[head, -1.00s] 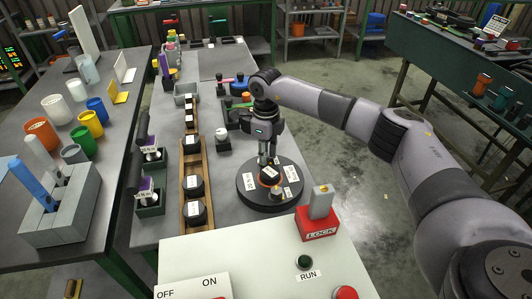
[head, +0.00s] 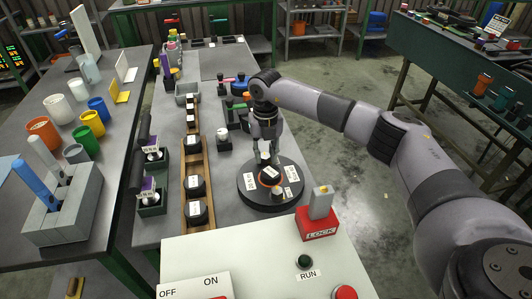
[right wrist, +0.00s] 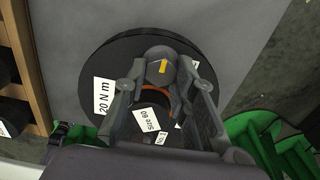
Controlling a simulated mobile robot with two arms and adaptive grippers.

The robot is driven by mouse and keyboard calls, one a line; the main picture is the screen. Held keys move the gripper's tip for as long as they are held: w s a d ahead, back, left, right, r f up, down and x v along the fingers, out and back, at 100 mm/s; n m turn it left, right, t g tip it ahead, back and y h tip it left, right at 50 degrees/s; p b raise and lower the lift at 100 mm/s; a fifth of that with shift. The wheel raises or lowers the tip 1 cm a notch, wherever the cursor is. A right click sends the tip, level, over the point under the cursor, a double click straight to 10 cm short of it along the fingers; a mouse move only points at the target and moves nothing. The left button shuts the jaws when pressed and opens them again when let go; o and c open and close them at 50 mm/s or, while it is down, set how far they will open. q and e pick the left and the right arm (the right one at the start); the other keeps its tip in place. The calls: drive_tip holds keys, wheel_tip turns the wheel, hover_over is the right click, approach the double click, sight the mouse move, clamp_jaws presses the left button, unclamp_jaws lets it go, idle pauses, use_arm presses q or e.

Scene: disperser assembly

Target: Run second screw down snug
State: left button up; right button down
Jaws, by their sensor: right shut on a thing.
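My right gripper (head: 266,158) points down over the round black disc (head: 250,198) on the bench. In the right wrist view its fingers (right wrist: 160,98) are closed around a grey round screw head (right wrist: 158,52) with a yellow mark on top, at the disc's far side. The shaft under that head is hidden. The disc (right wrist: 95,62) bears labels, among them "20 N m" and "Size 60", and an orange ring shows at its centre. A second small knob-like screw (head: 277,191) stands at the disc's near side. My left gripper is not in view.
A red LOCK block (head: 319,226) and a panel with a RUN button (head: 304,261) stand in front of the disc. A wooden rack (head: 184,212) with black parts is to the left. A small white-topped part (head: 223,137) stands behind left.

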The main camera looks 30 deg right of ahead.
sight(266, 157)
drive_tip(key=shift+a+m, duration=0.1)
drive_tip(key=shift+m, duration=0.9)
drive_tip(key=c, duration=1.6)
unclamp_jaws()
drive_tip(key=shift+s, duration=0.1)
drive_tip(key=shift+r, duration=0.2)
wheel_tip(266, 157, up, 12)
drive_tip(key=shift+f, duration=0.15)
